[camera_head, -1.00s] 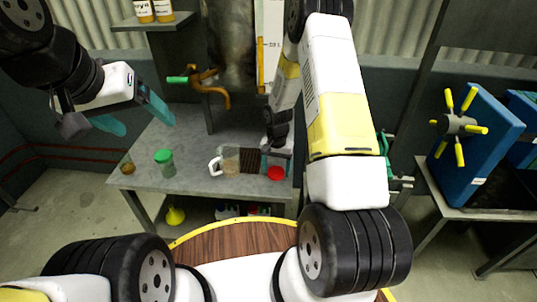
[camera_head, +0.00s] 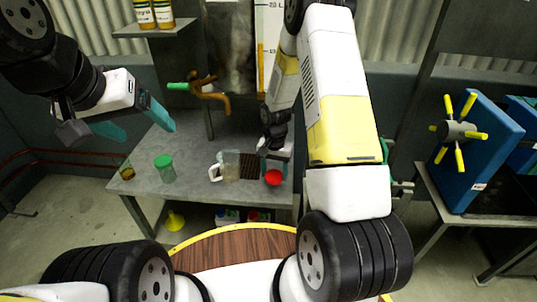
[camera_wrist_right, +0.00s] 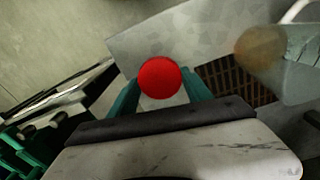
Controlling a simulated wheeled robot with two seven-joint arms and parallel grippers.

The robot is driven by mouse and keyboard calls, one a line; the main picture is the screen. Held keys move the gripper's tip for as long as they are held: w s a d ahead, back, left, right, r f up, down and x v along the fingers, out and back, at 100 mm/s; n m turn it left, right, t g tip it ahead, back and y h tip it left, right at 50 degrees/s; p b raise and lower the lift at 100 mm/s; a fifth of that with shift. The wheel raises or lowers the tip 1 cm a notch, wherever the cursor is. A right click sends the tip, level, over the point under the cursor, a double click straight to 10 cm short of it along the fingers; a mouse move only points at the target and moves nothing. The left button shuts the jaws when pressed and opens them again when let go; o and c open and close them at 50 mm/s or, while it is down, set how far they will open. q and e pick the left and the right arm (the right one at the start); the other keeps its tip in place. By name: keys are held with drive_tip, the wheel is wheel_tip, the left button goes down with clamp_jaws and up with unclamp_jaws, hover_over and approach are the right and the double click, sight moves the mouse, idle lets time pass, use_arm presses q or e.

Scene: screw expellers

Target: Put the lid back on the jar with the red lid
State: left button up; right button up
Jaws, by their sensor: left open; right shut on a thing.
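The red lid (camera_head: 273,177) is between the fingers of my right gripper (camera_head: 274,168), over the front right of the grey table. In the right wrist view the red lid (camera_wrist_right: 160,77) shows as a round disc, with the two teal fingers (camera_wrist_right: 160,92) closed on its sides. No jar body can be made out below it. A small jar with amber-brown contents (camera_head: 127,171) stands at the table's left end, with no lid visible on it. My left gripper (camera_head: 135,122) is open and empty, in the air at the upper left.
A green-lidded jar (camera_head: 165,170) stands right of the small jar. A clear jug with a white handle (camera_head: 230,166) and a dark brown grid (camera_head: 251,166) lie between it and my right gripper. The table's middle (camera_head: 192,150) is clear.

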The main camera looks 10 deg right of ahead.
drive_tip(key=s+a+r, duration=0.1)
drive_tip(key=s+a, duration=0.5)
drive_tip(key=s, duration=0.5)
drive_tip(key=shift+s+a+r, duration=0.15)
drive_tip(key=shift+s+a, duration=0.15)
wheel_tip(320, 180, up, 10)
drive_tip(key=n, duration=0.5)
hover_over(277, 181)
drive_tip(key=shift+a+f, duration=0.1)
drive_tip(key=shift+f, duration=0.1)
